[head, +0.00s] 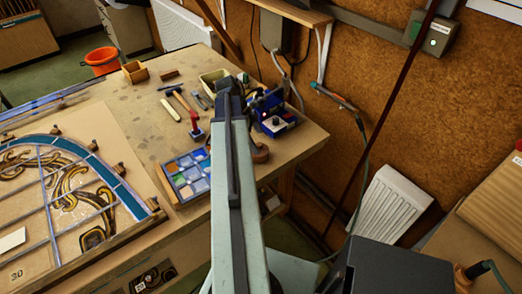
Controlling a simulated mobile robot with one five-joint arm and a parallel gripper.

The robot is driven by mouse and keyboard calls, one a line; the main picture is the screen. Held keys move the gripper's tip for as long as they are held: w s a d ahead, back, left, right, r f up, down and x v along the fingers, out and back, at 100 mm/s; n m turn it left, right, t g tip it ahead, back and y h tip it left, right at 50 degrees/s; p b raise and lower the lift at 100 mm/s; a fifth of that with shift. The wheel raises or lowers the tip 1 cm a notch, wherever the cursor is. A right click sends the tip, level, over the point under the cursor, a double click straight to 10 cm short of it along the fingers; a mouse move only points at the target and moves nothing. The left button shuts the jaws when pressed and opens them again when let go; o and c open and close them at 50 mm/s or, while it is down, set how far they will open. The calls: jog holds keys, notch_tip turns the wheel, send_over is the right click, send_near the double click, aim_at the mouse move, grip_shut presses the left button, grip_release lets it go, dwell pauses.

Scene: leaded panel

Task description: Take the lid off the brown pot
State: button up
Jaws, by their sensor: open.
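A brown rounded object (260,152) shows just right of my arm, near the right edge of the workbench. It may be the brown pot, but my arm hides part of it and I cannot make out a lid. My arm reaches forward over the bench, and my gripper (233,82) is at its far end, beyond the brown object. The gripper is open; its fingertips are small and hard to make out. I see nothing held in it.
On the workbench (145,115) are a leaded panel (70,195) at left, a tray of coloured glass (187,174), a hammer (184,101) and a blue device (275,119). An orange bucket (102,60) stands behind. A cork-brown wall (340,70) bounds the right.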

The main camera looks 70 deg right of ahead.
aim_at(260, 144)
jog(key=b+x, duration=0.2)
jog(key=x, duration=0.2)
jog(key=shift+b, duration=0.35)
jog(key=shift+r, duration=0.1)
jog(key=c, duration=1.5)
